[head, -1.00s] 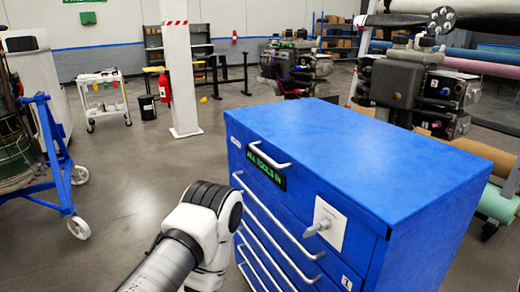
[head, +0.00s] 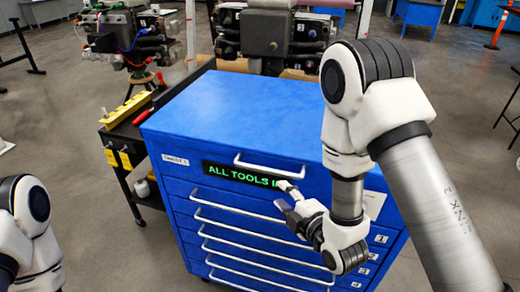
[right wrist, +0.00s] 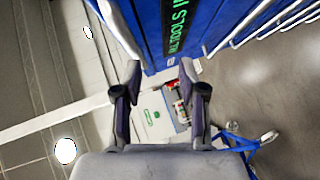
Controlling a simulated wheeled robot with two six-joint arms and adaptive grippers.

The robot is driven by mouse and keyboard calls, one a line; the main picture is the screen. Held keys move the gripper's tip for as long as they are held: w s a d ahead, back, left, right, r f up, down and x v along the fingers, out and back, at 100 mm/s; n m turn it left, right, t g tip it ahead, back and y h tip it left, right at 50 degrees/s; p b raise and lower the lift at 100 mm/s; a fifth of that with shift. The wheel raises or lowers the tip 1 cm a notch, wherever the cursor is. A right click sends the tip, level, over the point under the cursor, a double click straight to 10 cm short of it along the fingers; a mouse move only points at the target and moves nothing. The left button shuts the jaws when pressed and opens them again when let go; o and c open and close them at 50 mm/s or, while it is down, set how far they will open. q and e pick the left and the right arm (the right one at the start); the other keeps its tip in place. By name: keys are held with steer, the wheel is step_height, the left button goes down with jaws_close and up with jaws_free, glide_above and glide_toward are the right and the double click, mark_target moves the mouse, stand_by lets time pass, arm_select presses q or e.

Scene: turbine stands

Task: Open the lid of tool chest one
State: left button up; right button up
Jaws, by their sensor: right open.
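The blue tool chest (head: 250,215) stands in front of me with its flat lid (head: 240,105) shut. A white bar handle (head: 270,168) is on the upper front, just above the green "ALL TOOLS IN" sign. My right gripper (head: 281,195) is open and empty at the chest's front, just below the handle's right end and over the sign's right end. In the right wrist view the fingers (right wrist: 160,70) are spread, with the chest front and sign (right wrist: 178,25) beyond them. I cannot tell whether they touch the chest. Of my left arm only links show, at lower left.
Drawers with long white rails (head: 262,243) fill the chest front below. A black cart (head: 125,145) with yellow items stands close at the chest's left. Engines on stands (head: 275,35) are behind it.

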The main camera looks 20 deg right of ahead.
mark_target(273, 173)
steer(key=shift+n+t, duration=0.4)
steer(key=shift+n, duration=0.2)
steer(key=w+b, duration=0.1)
steer(key=b, duration=0.2)
steer(key=w+r+b, duration=0.1)
steer(key=w+b, duration=0.1)
steer(key=b, duration=0.1)
steer(key=w+r+b, duration=0.1)
steer(key=w+b, duration=0.1)
steer(key=b, duration=0.1)
steer(key=shift+w+a+r, duration=0.2)
steer(key=shift+a+r, duration=0.05)
steer(key=shift+a, duration=0.05)
steer(key=shift+x, duration=1.25)
steer(key=shift+w+f, duration=0.25)
arm_select(q)
step_height(273, 173, down, 8)
steer(key=shift+d, duration=0.25)
arm_select(e)
steer(key=shift+s, duration=0.1)
jaws_close()
